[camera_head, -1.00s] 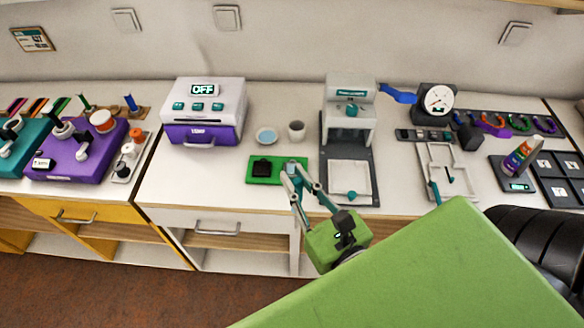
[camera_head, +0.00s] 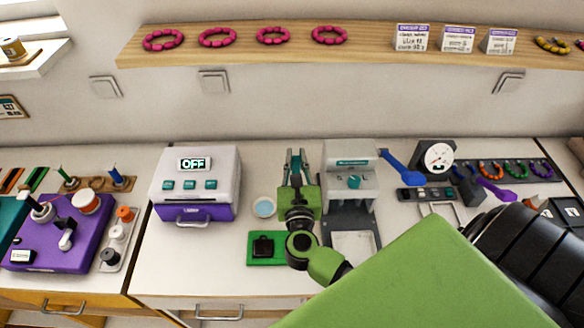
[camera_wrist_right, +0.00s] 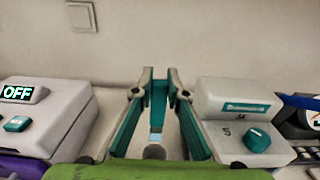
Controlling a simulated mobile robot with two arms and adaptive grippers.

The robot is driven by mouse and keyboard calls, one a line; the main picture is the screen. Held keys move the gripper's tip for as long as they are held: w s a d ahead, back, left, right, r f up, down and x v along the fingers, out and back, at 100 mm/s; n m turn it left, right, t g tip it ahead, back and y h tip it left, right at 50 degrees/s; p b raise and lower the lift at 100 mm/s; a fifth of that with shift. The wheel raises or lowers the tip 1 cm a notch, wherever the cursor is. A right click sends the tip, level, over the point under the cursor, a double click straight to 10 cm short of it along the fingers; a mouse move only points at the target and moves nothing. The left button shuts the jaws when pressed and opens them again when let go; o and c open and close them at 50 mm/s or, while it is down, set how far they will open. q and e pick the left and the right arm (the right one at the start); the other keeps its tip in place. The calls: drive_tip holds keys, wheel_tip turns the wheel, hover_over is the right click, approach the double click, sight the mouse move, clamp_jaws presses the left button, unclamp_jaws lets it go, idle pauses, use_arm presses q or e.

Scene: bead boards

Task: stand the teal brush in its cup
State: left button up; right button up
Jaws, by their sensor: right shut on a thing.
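My right gripper (camera_head: 297,165) is raised in front of the wall, between the purple-and-white oven and the grey press. In the right wrist view its teal fingers (camera_wrist_right: 159,88) are shut on the teal brush (camera_wrist_right: 158,108), which looks upright with a pale lower part. A grey round thing (camera_wrist_right: 154,152), probably the cup, shows below the brush. I cannot tell whether the brush end is inside it or above it. In the head view the gripper hides the cup. My left gripper is not in view.
The oven (camera_head: 196,180) stands left of the gripper and the press (camera_head: 350,178) close on its right. A blue dish (camera_head: 264,207) and a green mat (camera_head: 282,252) with a black item lie nearby. A wooden shelf (camera_head: 360,44) with bracelets hangs above.

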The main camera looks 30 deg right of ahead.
sight(296, 170)
drive_tip(key=shift+w+d, duration=0.15)
drive_tip(key=shift+w, duration=0.05)
drive_tip(key=shift+f, duration=0.15)
drive_tip(key=shift+s+f+b, duration=0.3)
drive_tip(key=shift+f+b, duration=0.1)
drive_tip(key=shift+b, duration=0.25)
wheel_tip(296, 170, down, 3)
drive_tip(key=b, duration=0.2)
drive_tip(key=shift+w+f+b, duration=0.15)
drive_tip(key=shift+f+b, duration=0.05)
drive_tip(key=shift+b, duration=0.15)
use_arm(q)
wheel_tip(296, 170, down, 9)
drive_tip(key=b, duration=0.5)
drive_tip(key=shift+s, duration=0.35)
use_arm(e)
wheel_tip(296, 170, down, 6)
drive_tip(key=shift+r, duration=0.25)
